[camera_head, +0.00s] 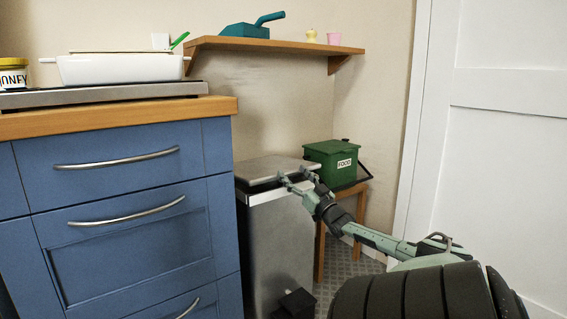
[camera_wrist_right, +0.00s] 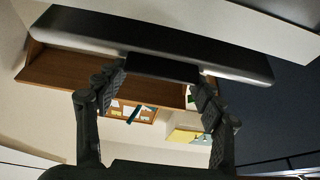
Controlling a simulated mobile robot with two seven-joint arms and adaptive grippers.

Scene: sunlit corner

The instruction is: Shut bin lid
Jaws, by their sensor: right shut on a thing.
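The steel bin (camera_head: 277,240) stands to the right of the blue drawers, with a black part, probably its pedal, low at its front. Its flat grey lid (camera_head: 275,166) is lowered close over the body, with a dark band between lid and steel rim. My right gripper (camera_head: 297,179) is at the lid's front right edge. In the right wrist view the lid (camera_wrist_right: 235,60) spans the top, and a dark tab (camera_wrist_right: 160,67) on its edge lies between the two fingers of my right gripper (camera_wrist_right: 156,82), which are shut on it. My left gripper is not in view.
A green food caddy (camera_head: 332,162) sits on a wooden stool (camera_head: 361,190) close behind the bin. Blue drawers (camera_head: 130,215) stand close at left. A wall shelf (camera_head: 270,45) is above, and a white door (camera_head: 500,130) is at right.

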